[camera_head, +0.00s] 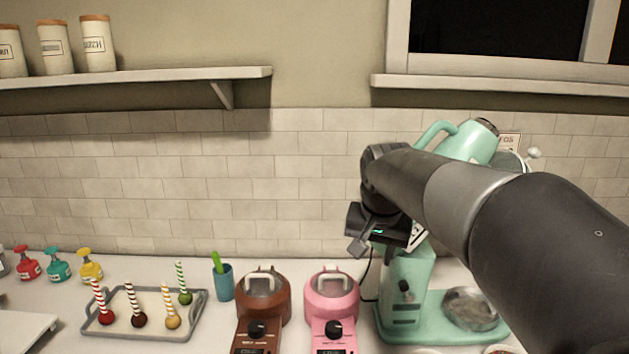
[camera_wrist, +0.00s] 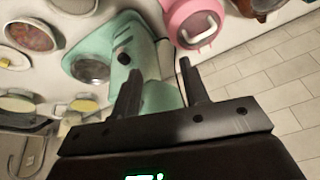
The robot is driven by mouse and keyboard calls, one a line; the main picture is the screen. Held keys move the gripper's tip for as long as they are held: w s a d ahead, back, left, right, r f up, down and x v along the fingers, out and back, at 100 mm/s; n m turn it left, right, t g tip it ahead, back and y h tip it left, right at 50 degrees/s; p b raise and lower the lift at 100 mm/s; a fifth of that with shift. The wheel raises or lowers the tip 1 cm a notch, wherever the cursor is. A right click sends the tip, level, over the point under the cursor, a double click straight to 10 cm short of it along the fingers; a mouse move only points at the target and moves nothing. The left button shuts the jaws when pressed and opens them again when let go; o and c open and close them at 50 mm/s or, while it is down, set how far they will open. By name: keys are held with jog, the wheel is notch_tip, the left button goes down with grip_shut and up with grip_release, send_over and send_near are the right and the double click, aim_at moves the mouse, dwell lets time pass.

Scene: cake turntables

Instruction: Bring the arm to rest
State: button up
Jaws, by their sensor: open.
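My gripper (camera_head: 360,247) hangs in the air in the head view, in front of the tiled wall and close to the upper left of the mint green stand mixer (camera_head: 405,290). In the wrist view, my gripper (camera_wrist: 160,88) has its two dark fingers spread apart with nothing between them. The green mixer (camera_wrist: 155,65) shows behind and between the fingers there. My arm reaches in from the right and hides part of the mixer.
A pink machine (camera_head: 332,295) and a brown machine (camera_head: 263,297) stand left of the mixer. Further left are a teal cup (camera_head: 223,282), a grey tray (camera_head: 205,302) with several cake pops, and pump bottles (camera_head: 90,266). A shelf (camera_head: 150,76) and window sill (camera_head: 480,84) jut from the wall.

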jog(key=s+d+f+n, duration=0.1)
jog(key=s+f, duration=0.2)
jog(key=s, duration=0.4)
jog(key=s+d+f+n+t, duration=0.1)
jog(key=s+f, duration=0.1)
jog(key=s, duration=0.6)
jog(key=s+d+f+n, duration=0.1)
jog(key=s+f, duration=0.2)
jog(key=s, duration=0.5)
jog(key=shift+d+f, duration=0.3)
jog(key=shift+d, duration=0.05)
jog(key=shift+s, duration=0.1)
